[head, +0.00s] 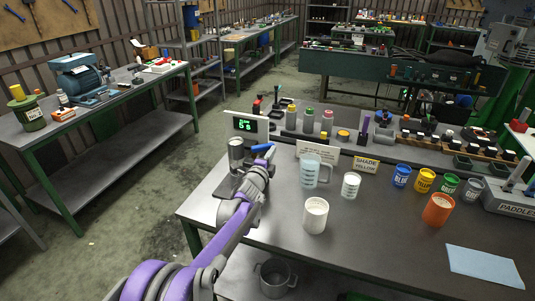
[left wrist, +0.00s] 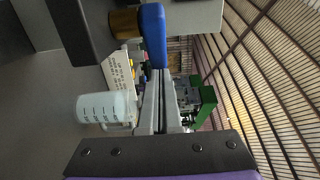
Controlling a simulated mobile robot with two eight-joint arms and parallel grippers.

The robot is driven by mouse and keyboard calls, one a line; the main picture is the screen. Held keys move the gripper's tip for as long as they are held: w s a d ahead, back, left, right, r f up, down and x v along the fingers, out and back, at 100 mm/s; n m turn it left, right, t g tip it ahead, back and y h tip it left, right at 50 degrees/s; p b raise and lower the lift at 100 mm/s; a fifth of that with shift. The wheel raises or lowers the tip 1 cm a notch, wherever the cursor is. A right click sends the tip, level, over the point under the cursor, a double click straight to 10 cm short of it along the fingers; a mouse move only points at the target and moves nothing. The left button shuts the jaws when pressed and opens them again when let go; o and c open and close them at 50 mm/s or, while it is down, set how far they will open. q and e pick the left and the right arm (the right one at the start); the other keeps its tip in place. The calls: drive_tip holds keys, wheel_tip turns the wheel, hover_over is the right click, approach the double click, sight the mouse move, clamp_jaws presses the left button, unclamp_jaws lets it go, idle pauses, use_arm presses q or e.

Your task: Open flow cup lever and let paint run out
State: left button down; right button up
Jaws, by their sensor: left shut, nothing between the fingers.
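The flow cup (head: 236,147), a grey metal cylinder, stands upright on a small stand at the left end of the bench. Its blue lever (head: 262,148) sticks out to the right of the cup in the head view. The lever shows large in the left wrist view (left wrist: 152,35), just beyond my fingertips. My left gripper (head: 266,165) is shut and empty, close below the lever; I cannot tell whether it touches it. It also shows in the left wrist view (left wrist: 160,80). No paint stream is visible. My right gripper is not in view.
A clear graduated jug (head: 310,171) stands right of my left gripper, with white cups (head: 316,216) and (head: 351,186) nearby. A green-lit display (head: 245,125) stands behind the flow cup. Paint pots (head: 425,181) and an orange cup (head: 437,211) are further right. The front middle bench is clear.

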use_arm(q)
drive_tip(key=shift+w, duration=1.45)
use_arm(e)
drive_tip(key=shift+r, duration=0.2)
use_arm(q)
drive_tip(key=shift+w, duration=0.15)
